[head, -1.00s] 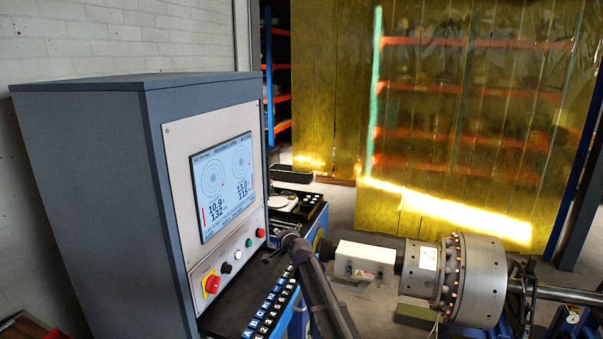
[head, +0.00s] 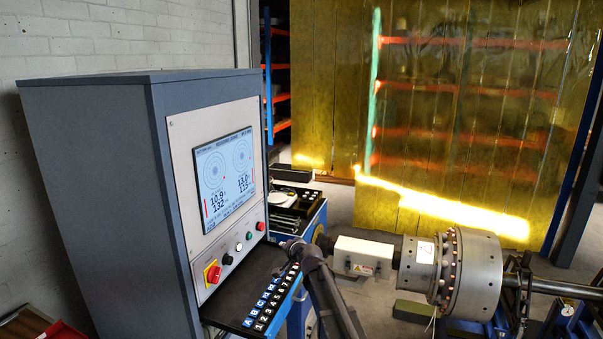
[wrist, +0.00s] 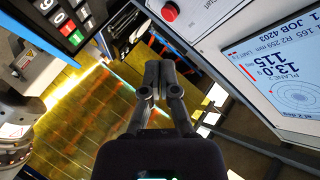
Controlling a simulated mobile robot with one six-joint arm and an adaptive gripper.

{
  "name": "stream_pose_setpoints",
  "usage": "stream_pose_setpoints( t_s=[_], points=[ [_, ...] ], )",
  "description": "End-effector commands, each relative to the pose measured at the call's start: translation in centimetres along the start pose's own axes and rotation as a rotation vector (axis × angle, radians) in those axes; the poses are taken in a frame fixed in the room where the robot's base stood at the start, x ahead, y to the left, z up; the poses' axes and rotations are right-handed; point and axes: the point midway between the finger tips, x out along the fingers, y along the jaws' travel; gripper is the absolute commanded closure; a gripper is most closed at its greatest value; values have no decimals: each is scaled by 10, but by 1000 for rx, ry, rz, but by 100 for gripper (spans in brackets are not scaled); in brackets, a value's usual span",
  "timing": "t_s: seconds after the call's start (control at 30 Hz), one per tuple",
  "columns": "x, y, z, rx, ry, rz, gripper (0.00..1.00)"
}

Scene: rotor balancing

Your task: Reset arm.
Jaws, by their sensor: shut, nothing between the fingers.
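My gripper (wrist: 160,68) shows in the wrist view with its two dark fingers together, shut and empty. It is in the air, with no contact visible. In the head view my dark arm (head: 328,290) rises from the bottom edge, over the right side of the keypad shelf. The fingers cannot be made out clearly in the head view.
A grey cabinet with a screen (head: 224,180) stands at left. Below it is a shelf with a lettered keypad (head: 268,300). The rotor (head: 473,272) on its shaft is at right. A yellow strip curtain (head: 450,140) hangs behind.

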Motion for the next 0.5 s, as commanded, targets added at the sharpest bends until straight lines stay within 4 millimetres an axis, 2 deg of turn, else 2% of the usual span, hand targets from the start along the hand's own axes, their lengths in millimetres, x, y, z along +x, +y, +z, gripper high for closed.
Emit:
stream_pose_setpoints(
  t_s=[0.27, 0.5],
  points=[
    [-46, 61, 42, -119, -154, 123, 100],
    [-122, 148, 96, -257, -386, 322, 100]
  ],
)
